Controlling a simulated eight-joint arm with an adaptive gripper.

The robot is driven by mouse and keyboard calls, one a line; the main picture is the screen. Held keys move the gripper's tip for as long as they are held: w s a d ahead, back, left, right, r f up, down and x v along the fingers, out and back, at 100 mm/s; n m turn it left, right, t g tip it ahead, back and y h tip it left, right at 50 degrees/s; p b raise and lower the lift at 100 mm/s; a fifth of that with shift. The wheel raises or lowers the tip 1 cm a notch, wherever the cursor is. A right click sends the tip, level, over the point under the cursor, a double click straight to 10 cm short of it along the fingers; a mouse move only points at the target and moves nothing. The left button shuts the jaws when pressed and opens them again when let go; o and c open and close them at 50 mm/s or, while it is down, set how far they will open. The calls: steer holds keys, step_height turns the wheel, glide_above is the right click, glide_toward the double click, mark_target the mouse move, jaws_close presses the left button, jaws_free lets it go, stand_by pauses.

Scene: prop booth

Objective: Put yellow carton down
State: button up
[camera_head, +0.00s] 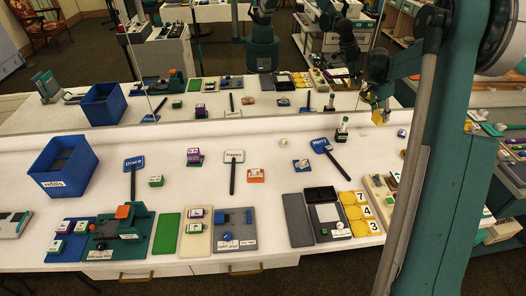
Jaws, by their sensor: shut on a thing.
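The yellow carton (381,116) is small in this view, at the right, in front of the mirror's lower edge. My gripper (377,102) reaches in from the upper right and is shut on the carton from above. The fingers are dark and small, so their exact grip is hard to make out. I cannot tell whether the carton's underside touches the white table (215,175) or hangs above it.
A mirror behind the table doubles the scene. A blue "refills" bin (66,184) stands at the left. Bare table lies between.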

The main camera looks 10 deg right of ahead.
mark_target(381, 111)
steer(key=r, duration=0.5)
steer(key=shift+w+a+r, duration=0.1)
steer(key=shift+a+r, duration=0.25)
steer(key=shift+r, duration=0.05)
steer(key=w+a+n+t, duration=0.1)
steer(key=w+a+n, duration=0.15)
steer(key=a, duration=1.05)
steer(key=w+a+n, duration=0.1)
steer(key=w+a, duration=0.2)
steer(key=a, duration=1)
steer(key=s+a+n+t+y, duration=0.1)
steer(key=s+a+n, duration=0.1)
steer(key=a, duration=1.2)
steer(key=s+a+n, duration=0.2)
steer(key=a, duration=1.3)
step_height(381, 111, down, 11)
steer(key=shift+w+a, duration=0.15)
steer(key=shift+f+m, duration=0.2)
steer(key=shift+m, duration=0.05)
steer(key=shift+f+b, duration=0.35)
steer(key=shift+f, duration=2.65)
steer(key=shift+f+b, duration=0.3)
steer(key=shift+f, duration=1.55)
